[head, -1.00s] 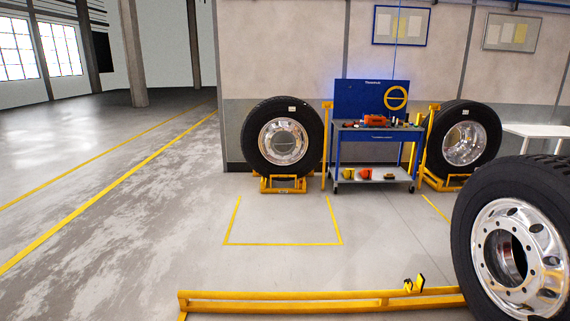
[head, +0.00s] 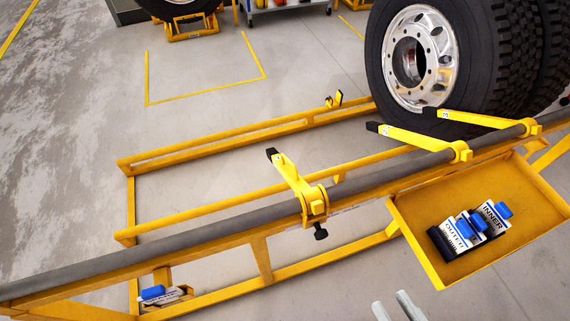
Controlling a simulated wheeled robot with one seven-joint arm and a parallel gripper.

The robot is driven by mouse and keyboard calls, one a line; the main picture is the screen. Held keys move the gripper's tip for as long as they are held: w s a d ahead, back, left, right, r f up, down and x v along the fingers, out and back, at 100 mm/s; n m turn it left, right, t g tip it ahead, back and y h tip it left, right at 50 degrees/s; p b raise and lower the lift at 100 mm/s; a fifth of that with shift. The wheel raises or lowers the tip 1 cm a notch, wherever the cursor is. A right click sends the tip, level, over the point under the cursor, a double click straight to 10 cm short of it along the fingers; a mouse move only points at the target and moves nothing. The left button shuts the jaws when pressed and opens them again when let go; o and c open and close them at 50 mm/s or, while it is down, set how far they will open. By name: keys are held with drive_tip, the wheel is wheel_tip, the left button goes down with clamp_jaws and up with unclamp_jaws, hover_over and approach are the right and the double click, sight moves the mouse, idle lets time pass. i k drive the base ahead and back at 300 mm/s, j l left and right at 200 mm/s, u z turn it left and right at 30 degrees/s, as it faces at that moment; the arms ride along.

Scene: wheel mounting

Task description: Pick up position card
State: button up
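Several white position cards with blue grips stand in a black holder (head: 441,243) in the yellow tray (head: 420,255) at the right. The rear card (head: 493,216) reads INNER and the front card (head: 455,236) reads OUTER. Another white card with a blue grip (head: 153,294) is at the lower left by the frame's foot; its text is too small to read. My gripper (head: 397,309) shows at the bottom edge as two pale grey fingertips. They are apart with nothing between them, below and left of the tray. The rest of the gripper is out of view.
A yellow frame with a long grey rail (head: 235,237) crosses the view, with yellow arms (head: 290,178) standing out from it. Large tyres with a chrome wheel (head: 418,58) stand behind the rail at the right. Open floor (head: 70,110) lies at the left.

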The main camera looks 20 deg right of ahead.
sight(158, 294)
drive_tip(key=j+u, duration=0.15)
drive_tip(key=u, duration=0.85)
